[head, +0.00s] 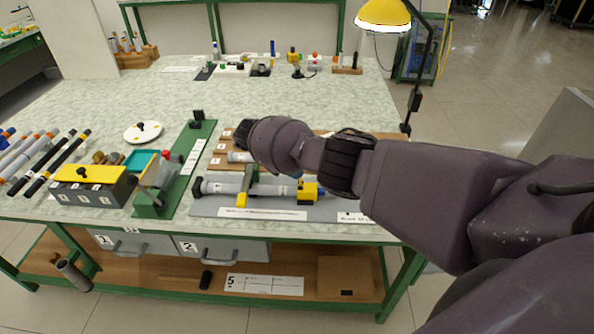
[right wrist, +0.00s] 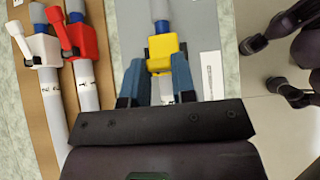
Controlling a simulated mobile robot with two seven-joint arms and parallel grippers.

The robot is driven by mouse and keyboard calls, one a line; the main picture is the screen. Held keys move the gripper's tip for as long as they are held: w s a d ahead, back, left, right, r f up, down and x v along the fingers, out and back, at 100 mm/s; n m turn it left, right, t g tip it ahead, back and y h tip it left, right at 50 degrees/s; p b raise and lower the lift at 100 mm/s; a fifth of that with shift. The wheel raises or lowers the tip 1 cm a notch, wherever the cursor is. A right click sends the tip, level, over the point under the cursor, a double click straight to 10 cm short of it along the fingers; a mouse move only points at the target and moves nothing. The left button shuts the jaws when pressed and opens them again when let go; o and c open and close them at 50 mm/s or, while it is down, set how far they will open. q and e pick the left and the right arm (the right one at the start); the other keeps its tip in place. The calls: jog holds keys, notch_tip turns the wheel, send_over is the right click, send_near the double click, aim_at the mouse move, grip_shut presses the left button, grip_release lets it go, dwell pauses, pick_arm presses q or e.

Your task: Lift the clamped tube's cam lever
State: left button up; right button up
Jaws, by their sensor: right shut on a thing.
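A grey tube (head: 222,188) lies in a green holder (head: 251,186) on a grey board (head: 206,207) near the table's front edge. A yellow cam lever piece (head: 308,190) sits at the tube's right part; it also shows in the right wrist view (right wrist: 163,48). In the head view my right arm hides this gripper. My left gripper is not in view.
Tubes with a red (right wrist: 84,40) and a white clamp (right wrist: 43,48) lie beside it on a wooden board (right wrist: 33,110). A green stand (head: 176,178), a yellow-topped box (head: 90,174) and a white disc (head: 142,132) are to the left. The tabletop behind is mostly clear.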

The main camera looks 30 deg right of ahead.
dwell(0.4)
jog(key=o, duration=0.5)
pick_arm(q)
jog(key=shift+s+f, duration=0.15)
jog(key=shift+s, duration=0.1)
pick_arm(e)
jog(key=o, duration=0.4)
jog(key=shift+o, duration=0.2)
pick_arm(q)
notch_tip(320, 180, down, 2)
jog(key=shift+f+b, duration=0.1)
jog(key=shift+b, duration=0.75)
pick_arm(e)
jog(key=v, duration=1)
jog(key=shift+w+a+r, duration=0.15)
jog(key=shift+a+r, duration=0.05)
jog(key=shift+a, duration=0.15)
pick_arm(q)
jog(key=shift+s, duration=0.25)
